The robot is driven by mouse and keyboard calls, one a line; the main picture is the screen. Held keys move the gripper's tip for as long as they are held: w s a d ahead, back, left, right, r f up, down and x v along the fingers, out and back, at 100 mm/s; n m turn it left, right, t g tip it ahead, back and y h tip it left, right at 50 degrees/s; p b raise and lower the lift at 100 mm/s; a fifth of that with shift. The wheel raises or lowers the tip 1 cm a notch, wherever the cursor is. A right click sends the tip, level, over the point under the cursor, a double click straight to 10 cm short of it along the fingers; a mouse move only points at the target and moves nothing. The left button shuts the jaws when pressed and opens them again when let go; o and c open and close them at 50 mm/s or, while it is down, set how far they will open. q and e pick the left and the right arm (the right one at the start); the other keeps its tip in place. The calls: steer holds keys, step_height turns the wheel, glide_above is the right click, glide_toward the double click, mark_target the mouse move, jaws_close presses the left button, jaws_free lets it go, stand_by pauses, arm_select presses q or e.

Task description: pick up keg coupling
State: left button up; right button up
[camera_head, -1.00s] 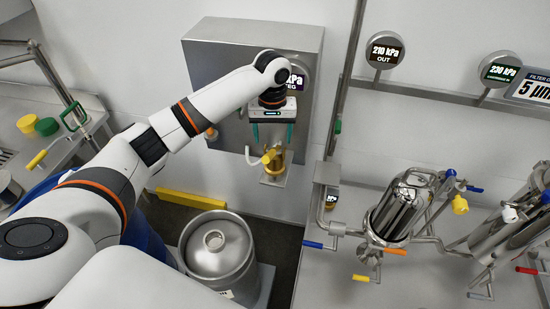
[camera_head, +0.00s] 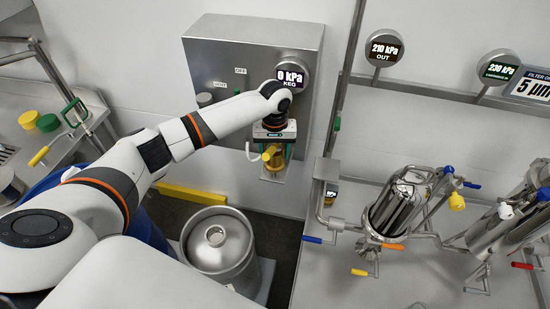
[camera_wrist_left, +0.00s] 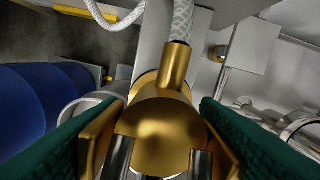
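In the left wrist view the brass coupling (camera_wrist_left: 160,130) fills the middle, close to the camera. My left gripper (camera_head: 274,155) is over the coupling, its green-padded fingers on either side. In the left wrist view the pads stand wide apart and look open; whether they touch the brass wings is unclear. My right gripper is out of view.
A steel keg (camera_head: 220,245) stands on the floor below. The grey wall box (camera_head: 225,75) with a "0 kPa KEG" gauge (camera_head: 293,75) is behind my arm. A steel bench (camera_head: 330,275) with a filter housing and coloured valve handles is at right.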

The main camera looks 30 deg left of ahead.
arm_select(q)
steer(key=shift+r, duration=0.1)
steer(key=c, duration=1.1)
